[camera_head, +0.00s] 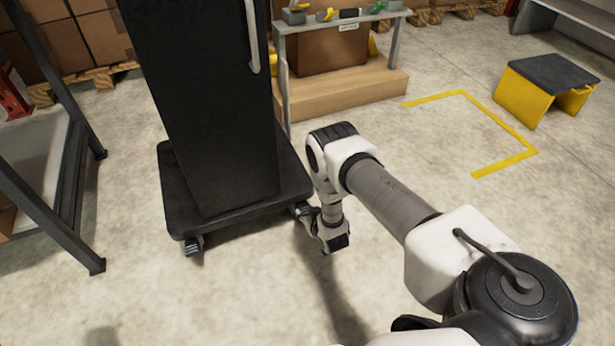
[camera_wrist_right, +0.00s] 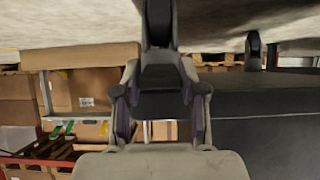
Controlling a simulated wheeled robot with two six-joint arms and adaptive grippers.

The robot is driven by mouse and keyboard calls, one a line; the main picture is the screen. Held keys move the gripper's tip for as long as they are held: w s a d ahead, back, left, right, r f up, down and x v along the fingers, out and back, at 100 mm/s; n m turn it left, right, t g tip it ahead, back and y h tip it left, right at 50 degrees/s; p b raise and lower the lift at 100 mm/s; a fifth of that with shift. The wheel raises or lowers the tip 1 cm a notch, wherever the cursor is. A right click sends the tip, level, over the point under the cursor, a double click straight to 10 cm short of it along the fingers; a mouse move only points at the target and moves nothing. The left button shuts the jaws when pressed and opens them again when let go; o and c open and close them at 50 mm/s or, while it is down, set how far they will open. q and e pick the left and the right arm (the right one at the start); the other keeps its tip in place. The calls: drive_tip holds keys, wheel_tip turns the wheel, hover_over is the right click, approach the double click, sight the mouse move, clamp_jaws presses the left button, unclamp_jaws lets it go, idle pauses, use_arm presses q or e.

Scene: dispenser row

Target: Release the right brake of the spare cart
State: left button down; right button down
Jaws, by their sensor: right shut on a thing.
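The spare cart is a dark wheeled platform (camera_head: 235,222) carrying a tall black cabinet (camera_head: 205,110). Its left front caster (camera_head: 193,246) stands free. Its right front caster (camera_head: 303,210) is beside my right gripper (camera_head: 322,236), which reaches down low near the floor. In the right wrist view, which looks upside down, the dark right caster (camera_wrist_right: 159,22) is straight ahead of my right gripper (camera_wrist_right: 162,100). The fingers are closed in at the right brake there. The brake itself is dark and hard to separate from the caster and fingers. My left gripper is not in view.
A dark metal frame (camera_head: 75,150) stands left of the cart. A grey stand (camera_head: 340,22) with coloured items is behind it, near a wooden platform (camera_head: 340,92). A yellow step stool (camera_head: 525,95) and yellow floor lines are at right. The floor in front is clear.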

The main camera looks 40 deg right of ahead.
drive_tip(key=c, duration=0.6)
unclamp_jaws()
drive_tip(key=shift+c, duration=0.2)
drive_tip(key=v, duration=1.2)
drive_tip(key=shift+d, duration=0.1)
